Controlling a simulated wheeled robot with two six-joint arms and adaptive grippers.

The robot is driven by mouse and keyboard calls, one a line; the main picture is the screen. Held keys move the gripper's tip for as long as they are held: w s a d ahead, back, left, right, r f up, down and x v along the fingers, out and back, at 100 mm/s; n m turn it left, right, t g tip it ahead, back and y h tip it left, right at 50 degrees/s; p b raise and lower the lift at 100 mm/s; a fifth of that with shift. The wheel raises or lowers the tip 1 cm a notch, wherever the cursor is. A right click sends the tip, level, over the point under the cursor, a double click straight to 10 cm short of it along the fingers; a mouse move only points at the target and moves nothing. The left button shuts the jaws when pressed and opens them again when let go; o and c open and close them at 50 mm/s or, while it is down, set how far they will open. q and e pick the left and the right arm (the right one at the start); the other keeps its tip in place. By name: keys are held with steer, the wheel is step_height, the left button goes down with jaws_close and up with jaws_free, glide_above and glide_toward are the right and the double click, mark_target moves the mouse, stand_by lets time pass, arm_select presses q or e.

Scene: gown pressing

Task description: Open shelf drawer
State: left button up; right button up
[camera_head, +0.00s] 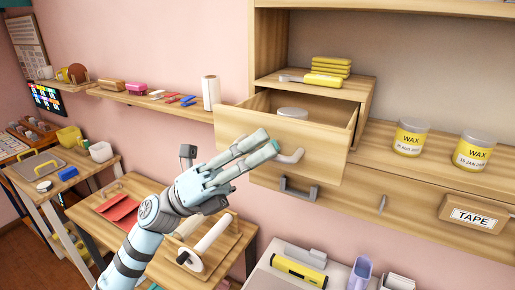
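The shelf drawer (285,138) is a light wooden box pulled out of its small cabinet on the wall shelf. Its open top shows a pale round object (293,113) inside. A light grey handle (292,157) sits on its front. My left gripper (270,141) is in front of the drawer, its fingertips just left of the handle. Its two fingers look parted, with nothing visible between them. Whether a fingertip touches the handle or drawer front is unclear. My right gripper is not in view.
Yellow folded items (331,66) lie on the cabinet. A wooden table (88,222) with a roller stand (208,245) is below. A narrow shelf (150,101) runs along the pink wall.

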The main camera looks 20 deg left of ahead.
arm_select(q)
steer(key=v, duration=1.2)
